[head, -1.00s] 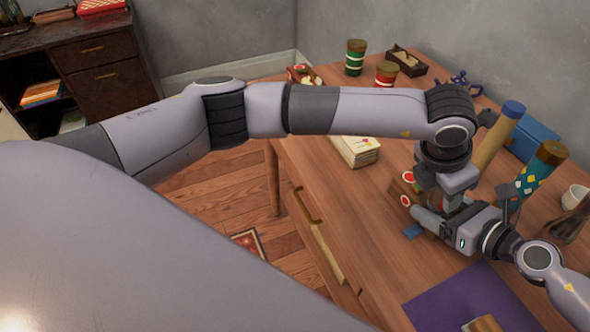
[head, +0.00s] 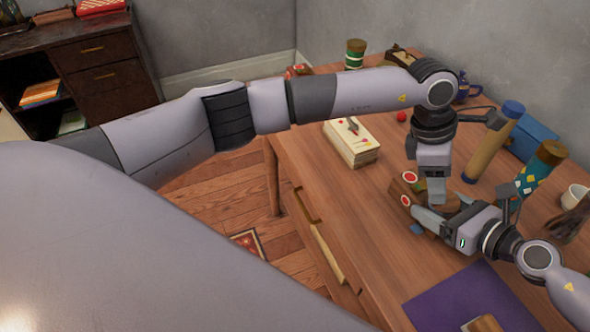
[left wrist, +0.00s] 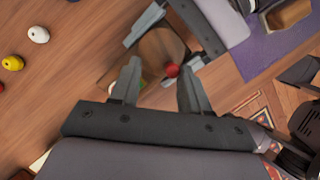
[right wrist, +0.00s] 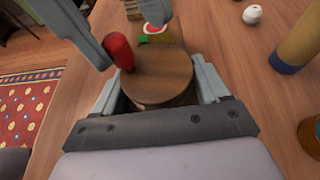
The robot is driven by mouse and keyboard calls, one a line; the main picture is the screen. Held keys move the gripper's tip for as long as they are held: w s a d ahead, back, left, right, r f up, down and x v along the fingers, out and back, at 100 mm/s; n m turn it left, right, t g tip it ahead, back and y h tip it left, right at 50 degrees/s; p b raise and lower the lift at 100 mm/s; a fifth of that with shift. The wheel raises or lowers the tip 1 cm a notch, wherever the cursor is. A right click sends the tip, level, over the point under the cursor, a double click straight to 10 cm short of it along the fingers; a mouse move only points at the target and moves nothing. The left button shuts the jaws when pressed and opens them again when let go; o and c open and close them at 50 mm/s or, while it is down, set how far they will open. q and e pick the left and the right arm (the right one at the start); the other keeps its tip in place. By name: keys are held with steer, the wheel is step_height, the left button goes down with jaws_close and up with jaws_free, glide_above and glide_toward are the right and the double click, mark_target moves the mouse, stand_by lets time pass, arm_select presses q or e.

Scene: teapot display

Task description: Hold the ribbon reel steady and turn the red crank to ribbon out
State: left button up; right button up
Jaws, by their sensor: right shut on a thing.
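My right gripper (right wrist: 158,88) is shut on the reel, one finger on each side. The red crank knob (right wrist: 119,51) stands at the reel's left edge in the right wrist view. In the left wrist view the knob (left wrist: 172,70) is beside my right-hand finger. My left gripper (left wrist: 157,92) is open, its fingers apart around the knob's area; I cannot tell whether they touch it. In the head view the arms partly hide the reel.
A stack of cards or books (head: 352,145) lies left of the arms. A tan roll (head: 493,145), blue box (head: 533,140), patterned jar (head: 538,170) and white cup (head: 575,196) stand right. A purple mat (head: 465,297) lies at the front. The table's front-left edge is near.

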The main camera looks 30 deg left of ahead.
arm_select(q)
steer(key=shift+w+m+g, duration=0.25)
steer(key=shift+m+g, duration=0.15)
steer(key=shift+m, duration=0.7)
steer(key=v, duration=1.2)
steer(key=s+d+f+n+g+h, duration=0.1)
steer(key=s+f+n+g+h, duration=0.15)
steer(key=s+n+h, duration=0.3)
steer(key=s+f+n+g+h, duration=0.1)
steer(key=s+f+n+h, duration=0.35)
steer(key=n, duration=0.25)
steer(key=w+a+f+n+t+y, duration=0.1)
steer(key=a+f+n+t, duration=0.5)
steer(key=a+n+t, duration=0.3)
steer(key=w+a+f+n+t+y, duration=0.2)
steer(key=a+f+n+t, duration=0.4)
steer(key=a+n, duration=0.9)
steer(key=n+t, duration=0.3)
steer(key=n, duration=0.4)
steer(key=shift+f, duration=0.2)
